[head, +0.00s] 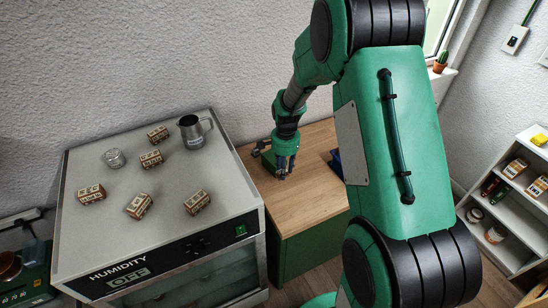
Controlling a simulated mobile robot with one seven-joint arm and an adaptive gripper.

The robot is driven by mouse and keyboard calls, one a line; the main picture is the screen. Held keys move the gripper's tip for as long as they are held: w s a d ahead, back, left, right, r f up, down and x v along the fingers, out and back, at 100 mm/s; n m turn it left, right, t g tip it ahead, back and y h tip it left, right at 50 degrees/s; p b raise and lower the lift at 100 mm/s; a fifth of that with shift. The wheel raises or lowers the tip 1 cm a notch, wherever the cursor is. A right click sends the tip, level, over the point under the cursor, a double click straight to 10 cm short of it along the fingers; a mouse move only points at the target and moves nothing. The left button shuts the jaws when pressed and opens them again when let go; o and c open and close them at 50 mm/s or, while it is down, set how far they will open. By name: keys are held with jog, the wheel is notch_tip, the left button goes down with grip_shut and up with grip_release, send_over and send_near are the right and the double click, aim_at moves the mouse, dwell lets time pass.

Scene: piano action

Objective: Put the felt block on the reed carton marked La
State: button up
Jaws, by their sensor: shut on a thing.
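My gripper (284,172) points down low over the wooden top at the centre. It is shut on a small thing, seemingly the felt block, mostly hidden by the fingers. Small patterned cartons sit spread on the grey cabinet top to the left: one at the back (158,133), one just in front of it (151,159), one at the left (91,194), one at the front middle (139,206) and one at the front right (197,202). Their markings are too small to read, so I cannot tell which is La. My gripper is right of them all.
A metal jug (194,132) and a glass jar (114,158) stand among the cartons on the humidity cabinet (85,237). The wooden top (302,208) has bare room in front. A dark blue thing (336,163) is partly hidden by my arm. Shelves (512,232) stand at right.

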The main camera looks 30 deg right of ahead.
send_near(274, 163)
jog(key=w+d+f, duration=0.2)
jog(key=w, duration=0.1)
jog(key=shift+d, duration=0.1)
dwell(0.7)
jog(key=shift+f, duration=0.15)
jog(key=shift+f, duration=1.65)
jog(key=shift+f, duration=0.2)
jog(key=o, duration=1)
jog(key=shift+r, duration=0.2)
